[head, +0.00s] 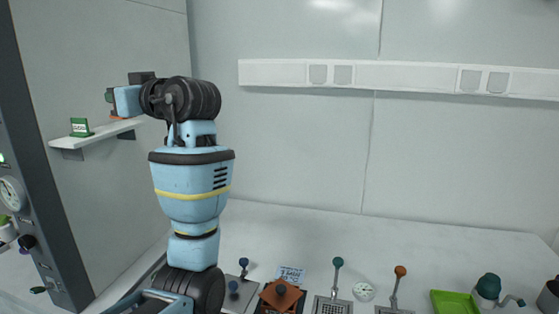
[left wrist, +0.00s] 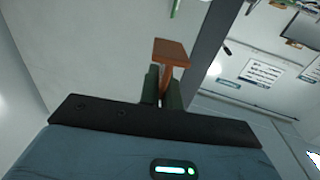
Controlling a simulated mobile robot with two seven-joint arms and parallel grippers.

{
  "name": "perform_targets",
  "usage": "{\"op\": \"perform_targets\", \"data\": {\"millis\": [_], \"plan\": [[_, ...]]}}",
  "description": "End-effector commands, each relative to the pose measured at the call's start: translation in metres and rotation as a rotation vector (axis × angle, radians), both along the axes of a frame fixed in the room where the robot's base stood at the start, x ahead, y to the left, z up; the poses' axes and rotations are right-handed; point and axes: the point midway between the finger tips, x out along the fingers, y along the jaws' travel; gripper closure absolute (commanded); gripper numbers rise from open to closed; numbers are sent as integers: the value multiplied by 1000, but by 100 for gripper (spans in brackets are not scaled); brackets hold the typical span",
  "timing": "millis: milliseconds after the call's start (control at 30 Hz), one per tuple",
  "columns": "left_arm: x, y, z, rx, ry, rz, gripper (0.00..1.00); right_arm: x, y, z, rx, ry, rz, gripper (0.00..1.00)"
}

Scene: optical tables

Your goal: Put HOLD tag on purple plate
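My left gripper (head: 113,97) is raised beside the wall shelf at the left of the head view. In the left wrist view its two dark fingers (left wrist: 165,84) are closed on the stem of an orange-brown tag (left wrist: 172,51), whose flat top sticks out past the fingertips. A bit of orange shows under the gripper in the head view. Its lettering cannot be read, so I cannot confirm that it says HOLD. A green tag with a pale label (head: 80,127) stands on the shelf. I cannot make out a purple plate. My right gripper is not in view.
The white shelf (head: 95,138) juts from the left wall near a dark post (head: 45,180). The bench's back part is clear.

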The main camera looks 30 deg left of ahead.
Motion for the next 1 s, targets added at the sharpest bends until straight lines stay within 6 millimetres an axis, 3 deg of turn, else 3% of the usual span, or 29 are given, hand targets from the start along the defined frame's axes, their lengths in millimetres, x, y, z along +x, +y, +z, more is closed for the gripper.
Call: {"op": "perform_targets", "data": {"millis": [33,200,400,700,1000], "plan": [[16,-11,-20,-2,6,-86,100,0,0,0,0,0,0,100],[52,-40,-71,-2,5,-342,100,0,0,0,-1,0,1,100],[76,-73,-126,-1,7,-599,100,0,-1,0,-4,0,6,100],[90,-120,-203,-1,9,-932,100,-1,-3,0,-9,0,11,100],[84,-169,-275,-5,12,-1236,100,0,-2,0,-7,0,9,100]]}}
